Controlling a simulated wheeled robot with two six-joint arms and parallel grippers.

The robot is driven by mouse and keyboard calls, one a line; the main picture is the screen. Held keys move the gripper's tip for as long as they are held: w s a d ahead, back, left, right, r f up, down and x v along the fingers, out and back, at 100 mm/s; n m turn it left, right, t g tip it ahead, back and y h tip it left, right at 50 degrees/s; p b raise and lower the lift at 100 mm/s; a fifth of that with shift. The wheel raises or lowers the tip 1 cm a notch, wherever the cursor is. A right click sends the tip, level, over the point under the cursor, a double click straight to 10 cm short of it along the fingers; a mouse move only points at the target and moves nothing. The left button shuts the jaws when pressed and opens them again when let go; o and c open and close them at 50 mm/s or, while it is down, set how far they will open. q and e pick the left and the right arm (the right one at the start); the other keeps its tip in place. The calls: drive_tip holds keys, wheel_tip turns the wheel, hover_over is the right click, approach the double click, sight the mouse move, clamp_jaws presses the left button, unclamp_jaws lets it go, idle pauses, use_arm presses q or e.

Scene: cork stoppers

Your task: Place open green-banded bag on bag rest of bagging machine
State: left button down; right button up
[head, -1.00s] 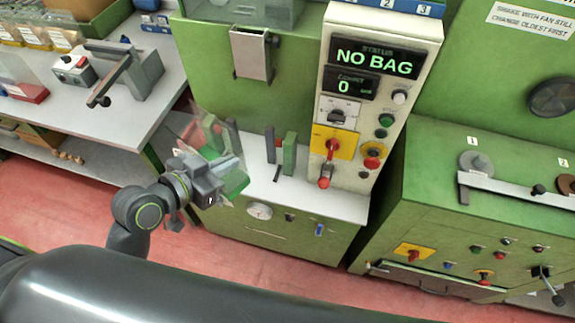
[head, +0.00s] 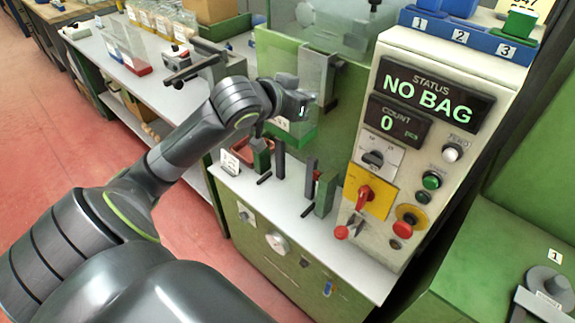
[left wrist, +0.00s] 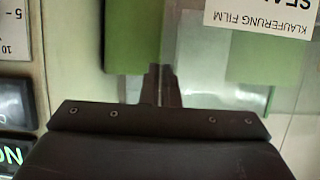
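My left gripper (head: 299,104) is in front of the bagging machine's metal chute (head: 318,72), above the white shelf. It appears shut on the clear bag with a green band (head: 298,136), which hangs below it. In the left wrist view the fingers (left wrist: 161,84) are close together against the bag (left wrist: 205,50), with green areas on both sides and a white printed label. The bag's mouth cannot be made out. Dark and green upright posts (head: 325,192) stand on the shelf below; which part is the bag rest is not clear. My right gripper is not in view.
The machine's panel (head: 437,92) reads NO BAG and count 0, with a red-handled switch below. A side bench (head: 130,75) at the left holds bags and a lever device (head: 205,62). The shelf front (head: 275,205) is mostly clear.

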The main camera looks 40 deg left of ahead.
use_arm(q)
wheel_tip(320, 180, down, 28)
drive_tip(key=b, duration=0.3)
drive_tip(key=shift+r+b, duration=0.2)
drive_tip(key=shift+b, duration=0.2)
drive_tip(key=shift+f, duration=0.15)
drive_tip(key=c, duration=1.7)
unclamp_jaws()
